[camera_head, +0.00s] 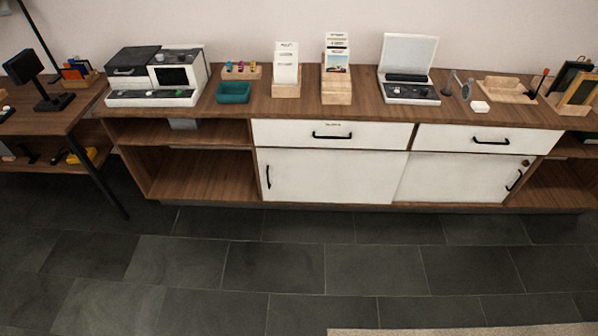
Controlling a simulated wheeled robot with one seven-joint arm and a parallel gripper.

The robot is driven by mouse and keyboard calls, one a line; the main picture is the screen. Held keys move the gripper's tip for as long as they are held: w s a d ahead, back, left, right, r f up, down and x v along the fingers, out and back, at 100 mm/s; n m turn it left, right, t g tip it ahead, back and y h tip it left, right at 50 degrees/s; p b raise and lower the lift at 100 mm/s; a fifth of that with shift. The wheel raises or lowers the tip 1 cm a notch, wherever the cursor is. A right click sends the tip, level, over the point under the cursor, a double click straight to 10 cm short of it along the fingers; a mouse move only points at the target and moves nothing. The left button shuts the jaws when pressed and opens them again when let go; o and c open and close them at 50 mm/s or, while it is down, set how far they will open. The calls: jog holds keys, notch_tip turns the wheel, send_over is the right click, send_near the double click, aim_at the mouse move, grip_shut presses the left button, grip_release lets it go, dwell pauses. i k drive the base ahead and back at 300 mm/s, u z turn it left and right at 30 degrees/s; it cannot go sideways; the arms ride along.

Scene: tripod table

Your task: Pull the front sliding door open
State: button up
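A long wooden sideboard (300,105) stands against the wall. Its lower part has two white sliding doors side by side. The left door (335,178) has a black vertical handle (268,176) near its left edge. The right door (450,180) has a black slanted handle (515,181) near its right edge. The doors meet near the middle with no clear gap; I cannot tell surely which runs in front. A small round brown knob or lock (525,163) shows at the upper right corner of the right door. My gripper is not in view.
Two white drawers (290,131) (455,138) with black handles sit above the doors. Open shelves (200,175) lie left of them. A table leg (97,175) stands at left. The dark tiled floor in front is clear, with a pale rug edge (460,331) at the bottom.

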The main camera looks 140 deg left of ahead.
aim_at(316, 176)
jog(key=u, duration=4.55)
jog(key=i, duration=0.8)
jog(key=u, duration=1)
jog(key=i, duration=0.9)
jog(key=u, duration=0.65)
